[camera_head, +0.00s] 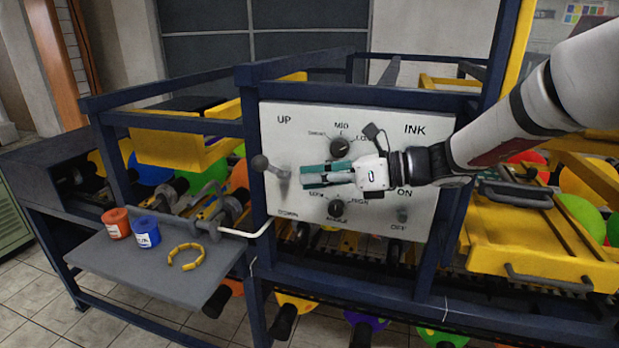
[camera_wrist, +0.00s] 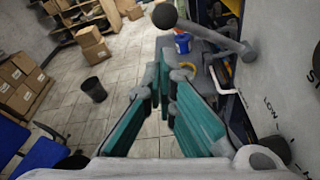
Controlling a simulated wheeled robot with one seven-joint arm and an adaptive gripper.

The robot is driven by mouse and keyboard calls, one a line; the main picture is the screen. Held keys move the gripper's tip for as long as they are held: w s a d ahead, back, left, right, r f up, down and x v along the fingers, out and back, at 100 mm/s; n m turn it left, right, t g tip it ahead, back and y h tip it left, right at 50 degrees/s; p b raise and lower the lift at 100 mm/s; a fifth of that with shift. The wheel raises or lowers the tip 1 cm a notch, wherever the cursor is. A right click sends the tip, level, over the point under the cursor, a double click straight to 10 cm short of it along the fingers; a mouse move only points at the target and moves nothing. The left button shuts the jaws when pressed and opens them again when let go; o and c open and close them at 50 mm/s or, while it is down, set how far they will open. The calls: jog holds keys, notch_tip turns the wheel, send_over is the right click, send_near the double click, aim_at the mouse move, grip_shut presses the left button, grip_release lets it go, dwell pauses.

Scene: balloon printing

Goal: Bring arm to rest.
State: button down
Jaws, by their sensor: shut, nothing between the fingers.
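My gripper (camera_head: 304,176) is in front of the white control panel (camera_head: 430,222) in the head view, with my arm reaching in from the right. Its teal fingers point left, toward the lever with the dark ball knob (camera_head: 260,163), and look apart from it. The gripper is shut and empty. In the wrist view the fingers of my gripper (camera_wrist: 163,62) converge toward their tips, with the lever knob (camera_wrist: 165,16) just beyond them. The gripper covers part of the panel between the upper dial (camera_head: 340,147) and the lower dial (camera_head: 336,208).
A grey shelf (camera_head: 120,262) at left holds a red container (camera_head: 116,223), a blue container (camera_head: 146,232) and a yellow ring (camera_head: 186,257). Dark blue frame bars (camera_head: 252,200) surround the panel. A yellow tray (camera_head: 540,235) stands at right. Boxes (camera_wrist: 20,80) stand on the far floor.

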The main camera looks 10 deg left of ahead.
jog(key=s+d+f+n+t+h+b, duration=0.1)
jog(key=s+d+n+h, duration=0.6)
jog(key=d, duration=0.8)
jog(key=s+d+f+n+t+h+b, duration=0.1)
jog(key=s+d+n+t+h, duration=0.3)
jog(key=s+d+n+h, duration=0.4)
jog(key=s+d+n, duration=0.6)
jog(key=s+d, duration=0.2)
jog(key=shift+s, duration=0.35)
jog(key=shift+r, duration=0.1)
dwell(0.7)
